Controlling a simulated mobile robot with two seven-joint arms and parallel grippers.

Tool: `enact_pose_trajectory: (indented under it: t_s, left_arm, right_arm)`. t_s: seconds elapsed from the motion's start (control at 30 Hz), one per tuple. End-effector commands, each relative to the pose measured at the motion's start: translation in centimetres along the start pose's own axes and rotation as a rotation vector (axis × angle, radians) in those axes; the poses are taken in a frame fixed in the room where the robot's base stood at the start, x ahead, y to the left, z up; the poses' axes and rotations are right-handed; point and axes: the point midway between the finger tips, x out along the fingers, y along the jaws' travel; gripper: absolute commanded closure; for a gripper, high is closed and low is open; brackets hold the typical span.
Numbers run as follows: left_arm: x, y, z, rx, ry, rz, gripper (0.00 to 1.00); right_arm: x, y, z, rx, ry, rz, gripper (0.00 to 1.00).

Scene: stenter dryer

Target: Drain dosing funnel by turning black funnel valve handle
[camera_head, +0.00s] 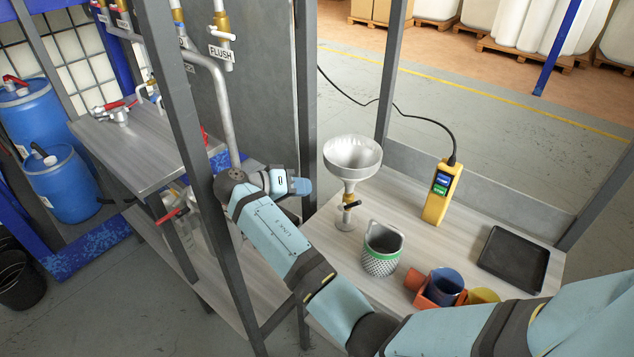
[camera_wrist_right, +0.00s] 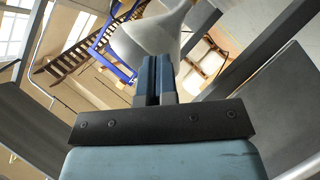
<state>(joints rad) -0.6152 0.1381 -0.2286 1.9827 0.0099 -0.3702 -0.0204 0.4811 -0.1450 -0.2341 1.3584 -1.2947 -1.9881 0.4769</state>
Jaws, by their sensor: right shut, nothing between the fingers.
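The white dosing funnel (camera_head: 352,158) stands upright over the table, on a brass valve with a black handle (camera_head: 351,204). Below the valve is a small round metal foot. My right gripper (camera_head: 304,186) is left of the funnel, its shut, empty fingers pointing right. A gap shows between it and the handle. In the right wrist view the shut fingers (camera_wrist_right: 156,66) overlap the lower part of the funnel (camera_wrist_right: 150,38); the black handle does not show there. My left gripper is not in view.
A grey cup with a green band (camera_head: 380,262) stands in front of the funnel. Orange, blue (camera_head: 445,287) and yellow cups sit nearer. A yellow pendant (camera_head: 440,195) and a black tray (camera_head: 514,258) are to the right. Grey frame posts (camera_head: 306,100) stand close to my right gripper.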

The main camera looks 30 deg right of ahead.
Motion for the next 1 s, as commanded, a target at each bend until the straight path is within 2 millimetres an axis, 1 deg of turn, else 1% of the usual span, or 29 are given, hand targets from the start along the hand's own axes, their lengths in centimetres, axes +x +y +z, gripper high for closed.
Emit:
enact_pose_trajectory:
  t_s: [0.17, 0.4, 0.47, 0.53, 0.7, 1.0]
  left_arm:
    - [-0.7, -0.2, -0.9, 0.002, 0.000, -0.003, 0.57]
    - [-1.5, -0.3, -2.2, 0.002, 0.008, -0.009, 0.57]
    - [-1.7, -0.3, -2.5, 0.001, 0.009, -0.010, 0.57]
    - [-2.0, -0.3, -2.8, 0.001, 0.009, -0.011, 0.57]
    - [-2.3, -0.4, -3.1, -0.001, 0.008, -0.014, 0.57]
    - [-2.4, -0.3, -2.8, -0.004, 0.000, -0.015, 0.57]
  right_arm:
    - [3.3, 0.2, -0.1, -0.003, 0.001, 0.004, 1.00]
    - [8.5, 0.3, -0.2, -0.003, 0.002, 0.004, 1.00]
    - [9.5, 0.3, 0.0, -0.005, 0.003, 0.001, 1.00]
    - [10.2, 0.2, 1.0, -0.006, 0.002, 0.002, 1.00]
    - [11.5, 0.1, 2.3, -0.004, 0.003, 0.000, 1.00]
    - [11.9, 0.0, 2.8, -0.003, 0.003, -0.001, 1.00]
